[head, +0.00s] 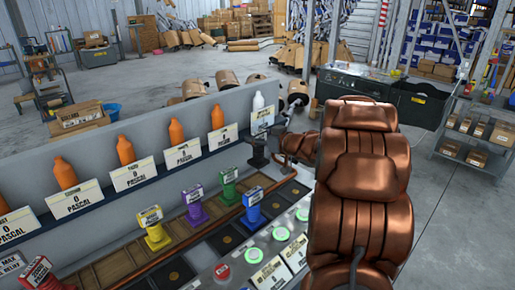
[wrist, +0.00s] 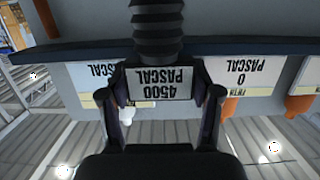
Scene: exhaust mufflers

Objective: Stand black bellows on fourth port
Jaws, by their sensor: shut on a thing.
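My gripper (wrist: 160,95) is shut on the label block of the black bellows (wrist: 157,30), which reads 4500 PASCAL upside down in the wrist view. The ribbed body runs off the top edge there, so its foot is hidden. In the head view the black bellows (head: 257,152) is small and roughly upright at the far end of the bench, left of my gripper (head: 272,143). I cannot tell whether its foot touches anything. A row of signs reading 0 PASCAL, one of them the fourth from the left (head: 184,154), stands along the bench wall. Which port is fourth is not clearly marked.
Orange bottles (head: 177,133) and a white bottle (head: 258,103) stand behind the signs.

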